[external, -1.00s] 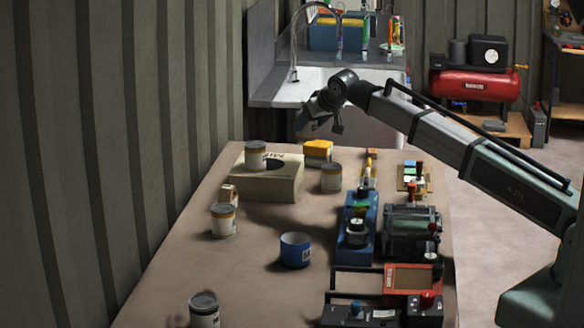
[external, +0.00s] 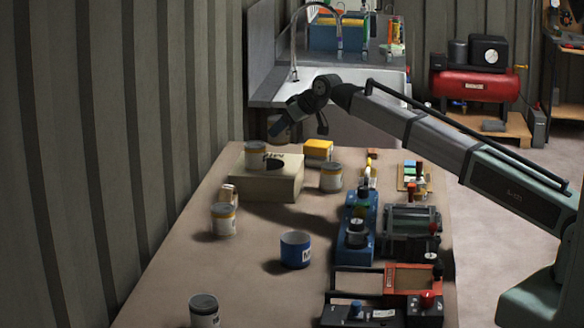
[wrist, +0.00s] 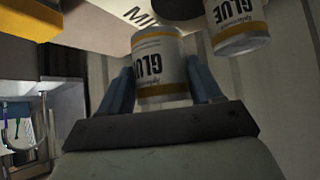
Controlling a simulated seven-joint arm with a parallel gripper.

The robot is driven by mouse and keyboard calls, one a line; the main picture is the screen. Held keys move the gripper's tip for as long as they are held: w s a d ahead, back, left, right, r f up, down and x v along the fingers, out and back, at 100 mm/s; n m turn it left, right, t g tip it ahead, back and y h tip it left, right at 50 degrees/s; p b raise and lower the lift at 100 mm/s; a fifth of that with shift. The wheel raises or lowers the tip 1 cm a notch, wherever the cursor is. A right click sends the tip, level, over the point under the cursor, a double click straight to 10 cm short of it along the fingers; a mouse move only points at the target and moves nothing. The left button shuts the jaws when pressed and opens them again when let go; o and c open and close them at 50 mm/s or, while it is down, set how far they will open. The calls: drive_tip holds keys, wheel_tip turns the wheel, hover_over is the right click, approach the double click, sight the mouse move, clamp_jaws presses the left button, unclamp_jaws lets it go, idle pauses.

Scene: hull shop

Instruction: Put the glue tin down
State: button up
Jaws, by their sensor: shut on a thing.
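The glue tin (wrist: 161,72), white with yellow bands and dark "GLUE" lettering, sits between the two blue fingers of my gripper (wrist: 160,90) in the wrist view. My gripper is shut on it. In the external view my gripper (external: 298,128) hangs in the air beyond the far end of the box; the tin there is mostly hidden and dark. A second glue tin (wrist: 238,24) shows in the wrist view, beside the dark hole of the box.
A pale box (external: 265,186) with a top hole carries a tin (external: 255,153). The front middle is clear.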

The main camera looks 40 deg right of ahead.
sight(287, 140)
drive_tip(key=shift+f, duration=2.35)
drive_tip(key=shift+f, duration=0.1)
drive_tip(key=o, duration=1.5)
drive_tip(key=shift+o, duration=0.2)
drive_tip(key=v, duration=1.2)
